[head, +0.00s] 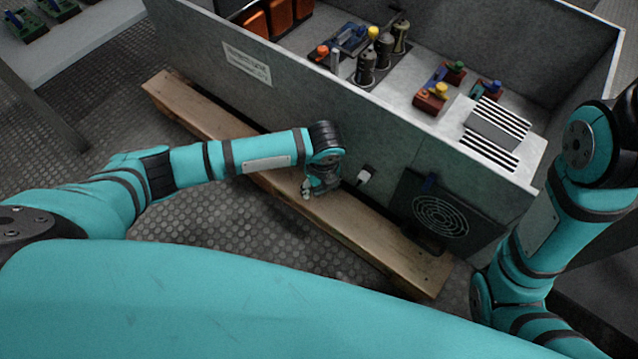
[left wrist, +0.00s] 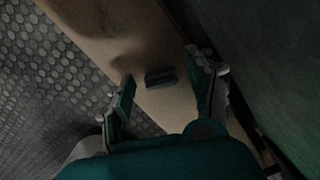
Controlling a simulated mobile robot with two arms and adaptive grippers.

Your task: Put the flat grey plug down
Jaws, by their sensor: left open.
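The flat grey plug (left wrist: 160,77) lies on the wooden beam (left wrist: 115,35), seen in the left wrist view as a small dark grey block. My left gripper (left wrist: 163,87) is open, with one finger on each side of the plug and a visible gap to each. In the head view my left gripper (head: 316,188) points down over the beam (head: 385,243), close to the cabinet's front wall. The plug cannot be made out there. My right arm shows at the right, but its gripper is out of view.
The grey metal cabinet (head: 330,110) rises right behind the beam. A small black and white fitting (head: 366,175) sits on its wall, right of my left gripper. A black fan panel (head: 440,213) leans farther right. Patterned floor (head: 255,228) lies open in front.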

